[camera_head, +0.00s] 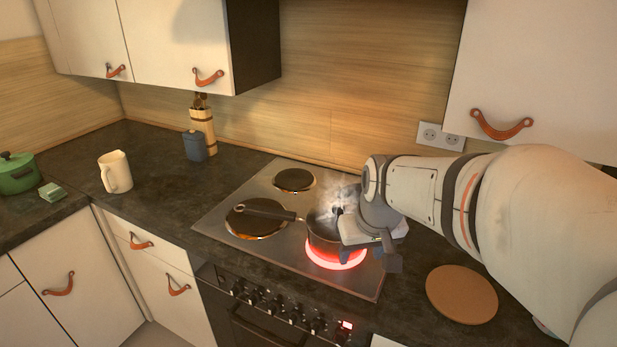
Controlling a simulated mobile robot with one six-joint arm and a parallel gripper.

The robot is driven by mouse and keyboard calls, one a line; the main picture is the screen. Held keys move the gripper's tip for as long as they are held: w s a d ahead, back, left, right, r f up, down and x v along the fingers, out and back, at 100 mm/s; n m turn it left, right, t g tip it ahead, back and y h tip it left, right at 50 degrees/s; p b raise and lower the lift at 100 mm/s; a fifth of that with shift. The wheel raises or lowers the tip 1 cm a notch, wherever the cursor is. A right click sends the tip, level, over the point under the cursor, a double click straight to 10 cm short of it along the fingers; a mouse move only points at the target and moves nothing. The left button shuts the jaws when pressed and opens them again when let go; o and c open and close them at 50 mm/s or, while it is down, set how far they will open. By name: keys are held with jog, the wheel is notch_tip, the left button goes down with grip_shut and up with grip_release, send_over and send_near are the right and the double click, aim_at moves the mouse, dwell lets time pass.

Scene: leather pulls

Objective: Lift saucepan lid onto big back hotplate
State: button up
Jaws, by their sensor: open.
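A dark saucepan (322,239) stands on the red-glowing front right hotplate (336,261), its long black handle (264,209) pointing left over the front left hotplate. Pale steam rises above the pan. A small dark knob-like shape (337,210) shows at the pan's top, probably the lid's knob; steam and my gripper hide most of the lid's outline. My gripper (364,246) is open at the pan's right side, close to its rim; I cannot tell whether it touches. The big back hotplate is hidden behind the steam, pan and my arm.
A small back left hotplate (294,180) and the front left hotplate (247,223) show no pan standing on them. A round brown board (461,294) lies on the right counter. A white jug (115,172), a dark canister (195,146) and a green pot (16,174) stand left.

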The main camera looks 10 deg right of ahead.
jog(key=n+t+p, duration=0.1)
jog(key=p, duration=0.3)
send_near(339, 207)
notch_tip(339, 207, down, 2)
jog(key=shift+w+f, duration=0.45)
jog(key=shift+f, duration=0.15)
jog(key=shift+p+x, duration=1.05)
jog(key=shift+x, duration=2.5)
jog(key=shift+w+r, duration=0.1)
jog(key=shift+w, duration=0.1)
jog(key=shift+c, duration=0.4)
jog(key=c, duration=1)
